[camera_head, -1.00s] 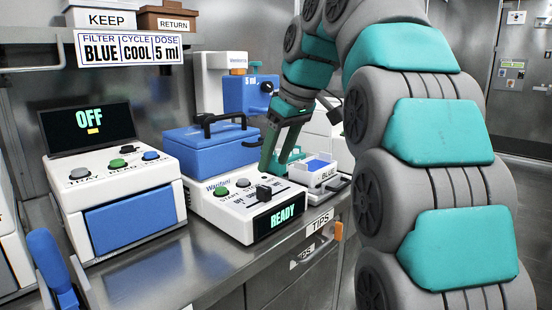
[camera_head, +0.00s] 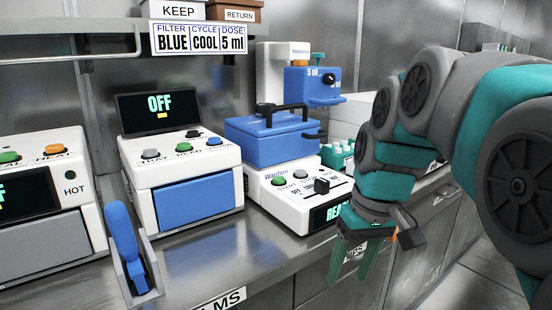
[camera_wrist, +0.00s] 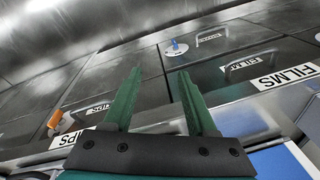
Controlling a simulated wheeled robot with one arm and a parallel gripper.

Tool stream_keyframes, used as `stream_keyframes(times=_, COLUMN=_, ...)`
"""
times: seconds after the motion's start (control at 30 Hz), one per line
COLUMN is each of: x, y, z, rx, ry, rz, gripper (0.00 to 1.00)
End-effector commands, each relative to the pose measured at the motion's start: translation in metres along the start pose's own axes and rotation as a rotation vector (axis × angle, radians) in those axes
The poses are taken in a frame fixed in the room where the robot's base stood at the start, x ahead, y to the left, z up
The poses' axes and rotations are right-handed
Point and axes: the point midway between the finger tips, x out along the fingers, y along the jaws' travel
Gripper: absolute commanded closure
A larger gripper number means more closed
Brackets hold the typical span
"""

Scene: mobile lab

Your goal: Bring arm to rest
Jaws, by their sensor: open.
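My gripper (camera_head: 359,262) has green fingers and hangs in front of the counter's front edge, right of the middle of the head view. It is open and empty. In the wrist view the two fingers (camera_wrist: 158,100) are spread apart with nothing between them, in front of drawer fronts. My grey and teal arm (camera_head: 395,150) is folded across the right side of the head view and hides part of the counter's right end.
The steel counter (camera_head: 255,262) carries a white machine reading READY (camera_head: 285,200) with a blue lidded box (camera_head: 272,138), an OFF machine (camera_head: 185,175) and a HOT machine (camera_head: 45,205). A blue-handled tool (camera_head: 125,245) stands in a holder. Labelled drawers (camera_wrist: 235,70) lie below.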

Motion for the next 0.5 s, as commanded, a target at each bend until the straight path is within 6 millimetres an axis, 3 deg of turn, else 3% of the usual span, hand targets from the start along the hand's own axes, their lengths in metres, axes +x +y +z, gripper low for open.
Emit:
stream_keyframes(times=0.03, x=0.014, y=-0.001, z=0.02, rx=0.024, ry=-0.027, rz=0.005, gripper=0.43)
stream_keyframes(times=0.5, x=0.128, y=-0.002, z=0.179, rx=0.207, ry=-0.209, rz=0.086, gripper=0.43)
